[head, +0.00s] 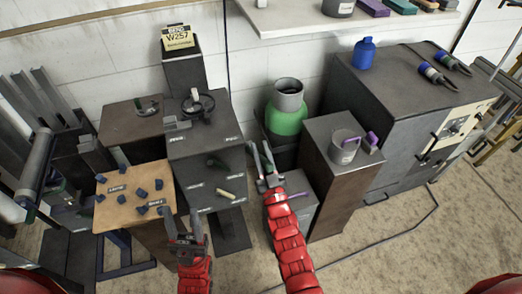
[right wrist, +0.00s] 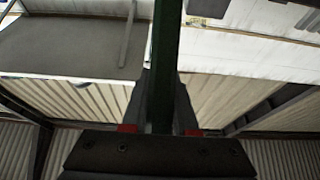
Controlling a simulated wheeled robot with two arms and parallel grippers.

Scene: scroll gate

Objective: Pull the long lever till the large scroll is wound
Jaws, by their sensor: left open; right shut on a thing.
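My right gripper (head: 262,160) is shut on a dark green bar (right wrist: 163,60), which runs upward between its fingers in the right wrist view. The bar may be the long lever; its ends and mounting are not clear. In the head view this gripper is in the middle, beside the grey cabinet. My left gripper (head: 187,233) is open and empty, just right of the wooden-topped table. A grey roller (head: 38,165) slants at the far left; I cannot tell whether it is the large scroll.
The wooden-topped table (head: 105,220) holds several small blue pieces. A grey cabinet (head: 228,130) stands behind my left gripper. A green canister (head: 287,115), a tall pedestal (head: 320,180) with a mug (head: 344,147), and a large machine (head: 400,135) stand right of centre. Floor is clear at lower right.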

